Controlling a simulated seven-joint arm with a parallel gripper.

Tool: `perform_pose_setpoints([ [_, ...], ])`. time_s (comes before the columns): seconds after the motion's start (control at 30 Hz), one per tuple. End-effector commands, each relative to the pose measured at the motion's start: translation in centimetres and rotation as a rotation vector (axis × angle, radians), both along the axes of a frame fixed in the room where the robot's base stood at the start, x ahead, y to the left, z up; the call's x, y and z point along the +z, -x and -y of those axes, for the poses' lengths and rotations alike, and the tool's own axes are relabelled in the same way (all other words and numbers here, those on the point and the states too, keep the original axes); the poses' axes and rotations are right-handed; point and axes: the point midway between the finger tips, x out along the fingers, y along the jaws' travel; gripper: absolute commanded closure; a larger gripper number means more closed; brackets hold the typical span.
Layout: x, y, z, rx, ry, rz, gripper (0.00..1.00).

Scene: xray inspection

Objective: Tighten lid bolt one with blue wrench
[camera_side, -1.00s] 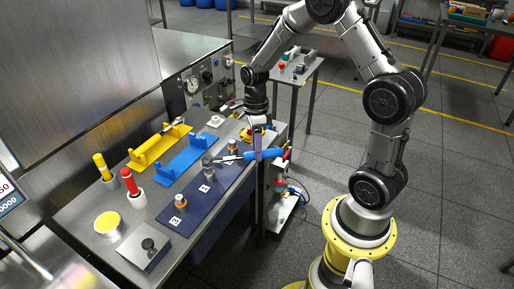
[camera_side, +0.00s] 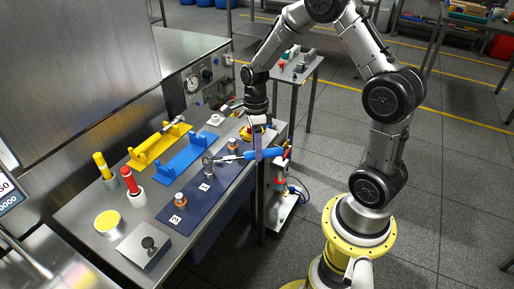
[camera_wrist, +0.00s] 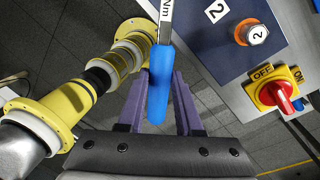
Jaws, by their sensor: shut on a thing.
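The blue wrench has a blue handle (camera_side: 271,154) and a grey metal shaft. It lies level over the dark blue lid plate (camera_side: 217,187). My gripper (camera_side: 257,153) is shut on the handle, with purple fingers on both sides of it. The wrench head is at lid bolt one (camera_side: 209,166), beside the label 1; I cannot tell how fully it is seated. In the wrist view the fingers (camera_wrist: 159,98) hold the blue handle (camera_wrist: 158,80), and the head is out of frame. Bolt two (camera_wrist: 252,34) shows there, also in the side view (camera_side: 234,145). Bolt three (camera_side: 180,200) stands by label 3.
A yellow bracket (camera_side: 158,147) and a blue bracket (camera_side: 186,157) lie behind the plate. Red (camera_side: 130,181) and yellow (camera_side: 102,166) cylinders stand at left. A red switch on a yellow box (camera_wrist: 283,96) is near the bench's right end. Open floor lies right of the bench.

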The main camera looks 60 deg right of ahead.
Motion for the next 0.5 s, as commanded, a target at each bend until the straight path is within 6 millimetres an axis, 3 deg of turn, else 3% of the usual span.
perform_pose_setpoints([
  [0.5,-1.2,0.0,0.0,0.0,-0.001,0.001,1.0],
])
